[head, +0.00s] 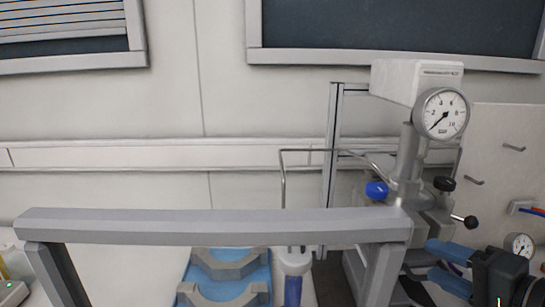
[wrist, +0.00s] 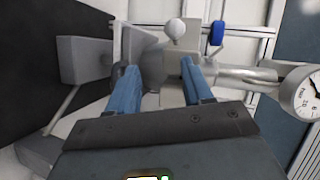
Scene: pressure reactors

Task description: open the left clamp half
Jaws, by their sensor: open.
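The reactor (head: 408,170) stands at the right of the head view, with grey metal clamp parts (head: 432,215) around its neck. A short lever with a black ball (head: 470,222) sticks out to the right of them. Which part is the left clamp half I cannot tell for sure. My gripper (head: 420,260) is at the lower right, just below the clamp parts. In the wrist view its two blue fingers (wrist: 158,72) are apart, with grey metal (wrist: 152,68) showing between and beyond them. Contact cannot be told. A shiny round knob (wrist: 175,28) is just beyond the fingertips.
A round gauge (head: 441,113) tops the reactor; it also shows in the wrist view (wrist: 308,93). A blue knob (head: 376,190) and a black knob (head: 445,183) flank the neck. A blue holder (head: 262,277) with grey curved pieces (head: 230,263) lies on the bench. A grey bar (head: 212,224) crosses in front.

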